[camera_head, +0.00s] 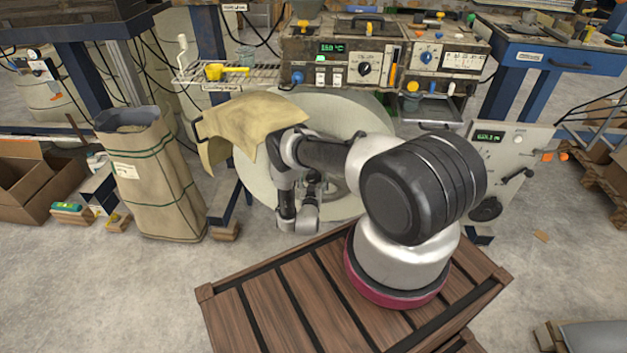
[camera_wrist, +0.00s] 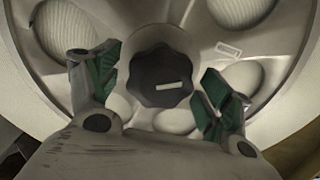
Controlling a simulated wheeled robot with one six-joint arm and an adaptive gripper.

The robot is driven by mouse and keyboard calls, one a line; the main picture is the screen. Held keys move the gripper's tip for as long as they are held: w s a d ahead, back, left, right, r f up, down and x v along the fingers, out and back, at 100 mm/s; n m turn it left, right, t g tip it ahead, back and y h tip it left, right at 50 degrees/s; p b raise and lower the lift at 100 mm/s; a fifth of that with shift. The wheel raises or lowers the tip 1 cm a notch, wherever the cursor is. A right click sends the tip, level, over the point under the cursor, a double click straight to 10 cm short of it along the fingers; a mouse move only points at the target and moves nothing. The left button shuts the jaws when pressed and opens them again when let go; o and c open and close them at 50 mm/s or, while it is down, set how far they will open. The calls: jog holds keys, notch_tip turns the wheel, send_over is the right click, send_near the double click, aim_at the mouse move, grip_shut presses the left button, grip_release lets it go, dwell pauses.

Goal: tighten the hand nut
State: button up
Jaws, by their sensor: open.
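The hand nut (camera_wrist: 161,76) is a dark, lobed knob with a pale bar mark, at the centre of a large pale reel (camera_wrist: 285,30) in the wrist view. My gripper (camera_wrist: 158,88) is open, with one green-padded finger on each side of the nut and visible gaps between the pads and the nut. Nothing is held. In the head view the reel (camera_head: 255,175) stands below the control boxes, and my arm covers much of it. The nut is hidden there behind my arm.
Control boxes (camera_head: 330,50) with knobs and displays stand above the reel. A tall paper sack (camera_head: 155,185) stands to the left, with cardboard boxes (camera_head: 35,185) beyond it. A grey panel with a crank (camera_head: 510,150) stands to the right. Bare floor (camera_head: 110,285) shows at the lower left.

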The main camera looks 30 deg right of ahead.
jog(key=c, duration=1)
jog(key=shift+c, duration=0.2)
